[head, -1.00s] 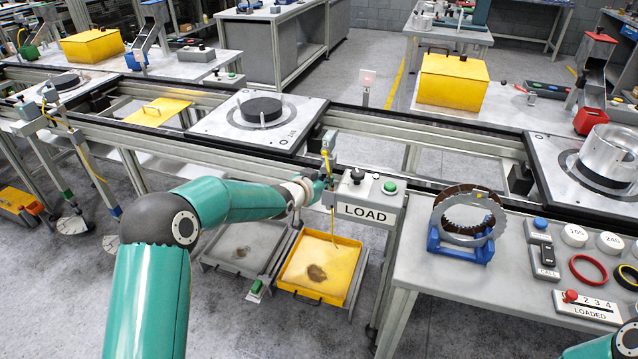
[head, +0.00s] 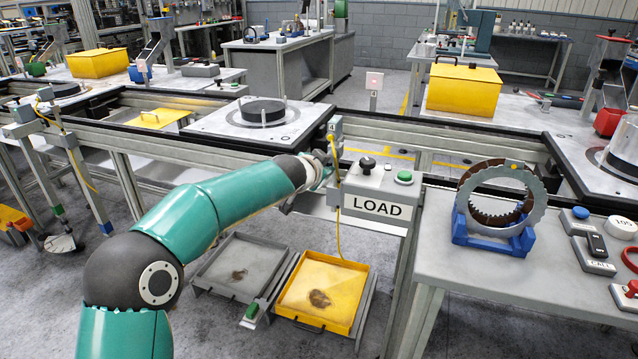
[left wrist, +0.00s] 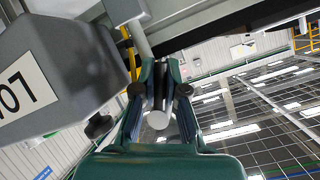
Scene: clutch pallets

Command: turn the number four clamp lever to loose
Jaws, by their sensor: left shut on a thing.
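My left gripper (head: 328,168) is at the left side of the grey LOAD box, by the rail edge. In the left wrist view the gripper (left wrist: 160,95) is shut on a round silver bar, the clamp lever (left wrist: 158,118), whose end shows between the fingers. The lever's shaft runs up to a grey clamp housing at the top of that view. In the head view a small grey clamp unit (head: 335,128) with a yellow cable stands just above the gripper. The gripper hides most of the lever there, and I cannot read its loose mark. My right gripper is out of view.
The LOAD box (head: 380,185) with a black knob and green button is close on the right. A pallet (head: 215,124) with a black disc lies on the conveyor behind. A yellow tray (head: 346,292) sits below. A ring in a blue stand (head: 490,237) is on the right table.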

